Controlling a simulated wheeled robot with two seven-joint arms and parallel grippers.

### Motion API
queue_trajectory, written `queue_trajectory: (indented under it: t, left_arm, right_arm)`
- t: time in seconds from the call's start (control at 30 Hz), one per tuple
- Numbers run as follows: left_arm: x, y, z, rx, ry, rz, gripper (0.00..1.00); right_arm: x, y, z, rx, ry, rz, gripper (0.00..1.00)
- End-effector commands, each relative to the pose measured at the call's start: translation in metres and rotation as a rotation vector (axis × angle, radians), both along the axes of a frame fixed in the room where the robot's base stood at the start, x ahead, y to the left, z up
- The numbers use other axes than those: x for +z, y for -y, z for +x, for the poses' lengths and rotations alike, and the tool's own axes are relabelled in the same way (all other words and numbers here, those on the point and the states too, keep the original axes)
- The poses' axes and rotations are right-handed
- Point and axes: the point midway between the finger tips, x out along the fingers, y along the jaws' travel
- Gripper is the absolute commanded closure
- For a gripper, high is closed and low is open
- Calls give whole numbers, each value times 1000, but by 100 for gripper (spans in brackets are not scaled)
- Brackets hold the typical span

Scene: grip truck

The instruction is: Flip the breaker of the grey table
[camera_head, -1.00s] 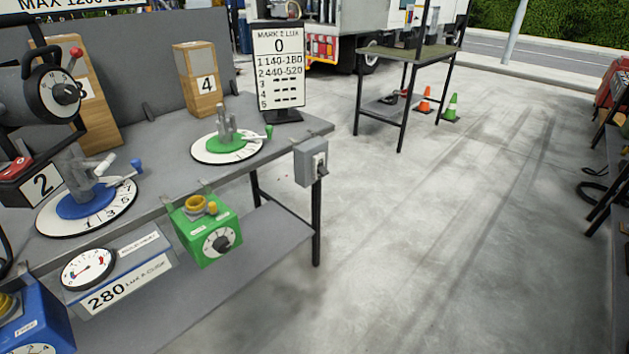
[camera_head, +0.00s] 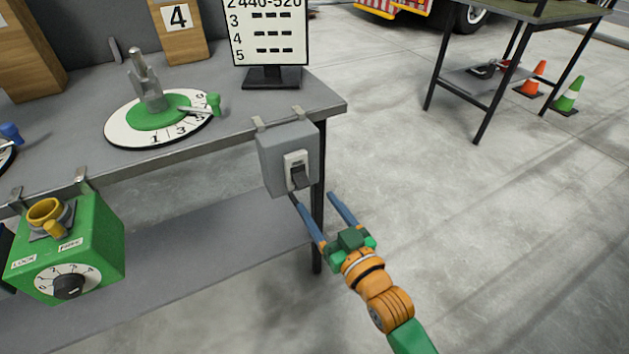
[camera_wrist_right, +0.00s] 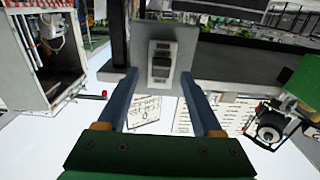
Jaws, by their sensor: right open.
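The grey breaker box (camera_head: 287,158) hangs on the front edge of the grey table (camera_head: 225,122), near its right corner. Its dark switch lever (camera_head: 299,176) sits in a light plate and points downward in the head view. My right gripper (camera_head: 312,197) is open and empty, just below and in front of the box. In the right wrist view, the breaker box (camera_wrist_right: 161,40) and its switch (camera_wrist_right: 162,60) lie ahead, between the two blue fingers of the gripper (camera_wrist_right: 164,82). I see no contact with the lever. My left gripper is not in view.
A green box (camera_head: 98,250) with a dial hangs on the table's front edge at left. A green-centred dial plate (camera_head: 120,127) and a sign (camera_head: 268,35) stand on top. A table leg (camera_head: 318,235) is close behind my gripper.

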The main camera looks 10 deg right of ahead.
Motion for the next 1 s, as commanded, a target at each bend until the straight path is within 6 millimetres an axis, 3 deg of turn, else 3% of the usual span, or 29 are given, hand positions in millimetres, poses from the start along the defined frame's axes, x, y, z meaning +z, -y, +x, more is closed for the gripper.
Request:
queue_trajectory:
  t: [0.1,0.27,0.57,0.8,0.83,1.0]
  left_arm:
    - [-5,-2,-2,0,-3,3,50]
    - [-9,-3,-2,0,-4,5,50]
    - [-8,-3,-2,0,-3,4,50]
    - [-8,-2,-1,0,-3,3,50]
    - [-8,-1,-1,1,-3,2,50]
    - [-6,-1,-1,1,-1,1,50]
  right_arm:
    - [0,-8,24,-1,4,1,32]
    - [-1,-16,49,0,1,-1,32]
    - [0,-18,55,0,-2,-2,32]
    - [0,-18,55,0,-2,-2,95]
    - [0,-18,55,0,-2,-2,100]
    - [1,-18,55,0,-4,-2,100]
